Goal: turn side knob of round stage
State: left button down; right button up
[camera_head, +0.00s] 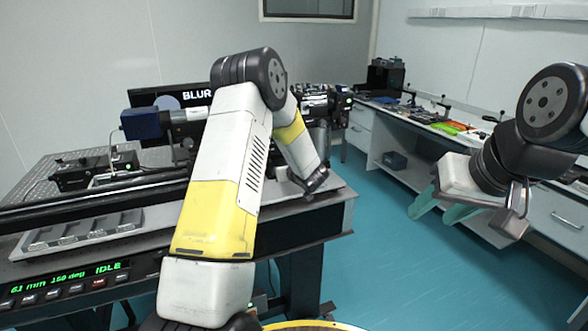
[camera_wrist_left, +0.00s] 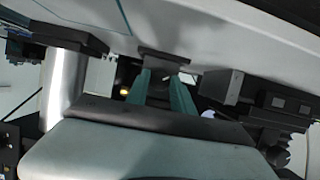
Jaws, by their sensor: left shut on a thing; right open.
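My left arm reaches over the optical table (camera_head: 330,209) in the head view, and its own links hide the left gripper there. In the left wrist view the teal fingers of my left gripper (camera_wrist_left: 161,80) are close together at a small dark block (camera_wrist_left: 165,57). They are shut on a small part at that block, taken as the side knob; its outline is mostly hidden between the fingers. The round stage cannot be clearly made out in either view. My right gripper (camera_head: 430,214) is open and empty, held over the floor at the right.
A dark rail (camera_head: 90,208) and a blue-ended instrument (camera_head: 145,122) are on the table at left. A green display (camera_head: 70,281) on its front edge reads "IDLE". A side bench (camera_head: 440,140) with tools runs along the right wall. Teal floor (camera_head: 390,270) is clear between.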

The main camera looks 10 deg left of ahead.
dwell(0.3)
pick_arm(q)
jog(key=n+t+h, duration=0.1)
jog(key=n, duration=0.1)
jog(key=n+t+h, duration=0.1)
jog(key=n, duration=0.1)
jog(key=shift+s+a+f, duration=0.15)
jog(key=shift+s+a, duration=0.05)
jog(key=n+t+h, duration=0.1)
jog(key=n, duration=0.1)
jog(key=n+t, duration=0.1)
jog(key=n, duration=0.1)
jog(key=shift+f+h, duration=0.1)
jog(key=shift+h, duration=0.3)
dwell(0.5)
jog(key=c, duration=1.1)
grip_release()
jog(key=v, duration=0.8)
